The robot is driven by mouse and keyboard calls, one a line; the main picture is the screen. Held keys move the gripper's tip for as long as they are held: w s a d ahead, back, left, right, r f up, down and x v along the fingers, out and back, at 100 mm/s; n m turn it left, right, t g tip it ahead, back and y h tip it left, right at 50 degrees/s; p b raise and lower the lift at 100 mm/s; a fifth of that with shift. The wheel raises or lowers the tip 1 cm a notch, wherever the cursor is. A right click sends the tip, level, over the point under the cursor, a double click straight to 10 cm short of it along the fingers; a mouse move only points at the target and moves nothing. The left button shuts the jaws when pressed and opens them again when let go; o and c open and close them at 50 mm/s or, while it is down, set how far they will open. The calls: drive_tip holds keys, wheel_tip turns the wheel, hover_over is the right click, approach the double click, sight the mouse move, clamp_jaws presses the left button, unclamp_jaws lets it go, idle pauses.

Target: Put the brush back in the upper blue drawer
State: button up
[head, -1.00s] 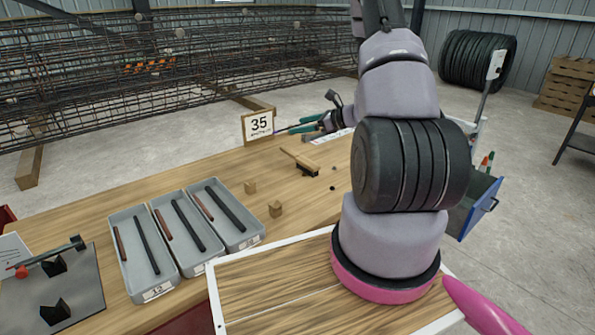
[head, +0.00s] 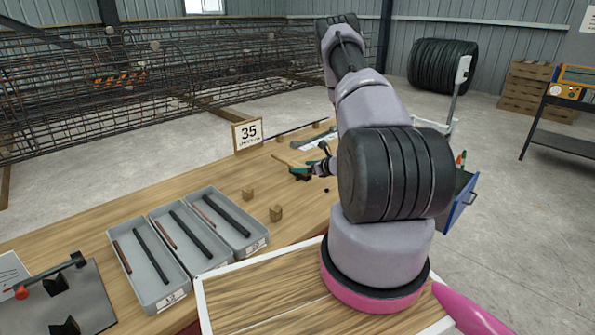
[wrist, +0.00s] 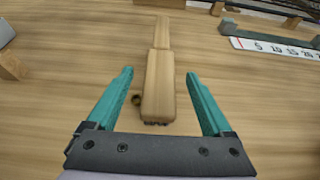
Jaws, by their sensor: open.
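The wooden brush (wrist: 159,88) lies on the bench top, its handle pointing away in the wrist view. My gripper (wrist: 160,73) is open, with one teal finger on each side of the brush block and a visible gap to each. In the head view my gripper (head: 301,172) is over the brush's block end, and the brush handle (head: 283,159) shows to its left. A blue drawer (head: 463,202) stands pulled out at the right, behind my arm. Most of its cabinet is hidden, so I cannot tell whether it is the upper one.
Grey trays (head: 152,262) with dark and reddish bars stand at the left front. Small wooden blocks (head: 276,213) sit between them and the brush. A scale (wrist: 270,47) lies beyond the brush at right.

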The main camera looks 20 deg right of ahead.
sight(298, 165)
drive_tip(key=x, duration=0.4)
drive_tip(key=shift+f, duration=0.15)
clamp_jaws()
wheel_tip(298, 165, up, 10)
drive_tip(key=shift+f, duration=0.15)
drive_tip(key=shift+a+r, duration=0.2)
drive_tip(key=shift+r, duration=0.3)
drive_tip(key=s+a+r, duration=0.3)
drive_tip(key=a+r, duration=0.4)
drive_tip(key=r, duration=0.2)
drive_tip(key=s+a+r, duration=0.3)
drive_tip(key=a+r, duration=0.4)
drive_tip(key=r, duration=0.2)
drive_tip(key=shift+m+h, duration=0.3)
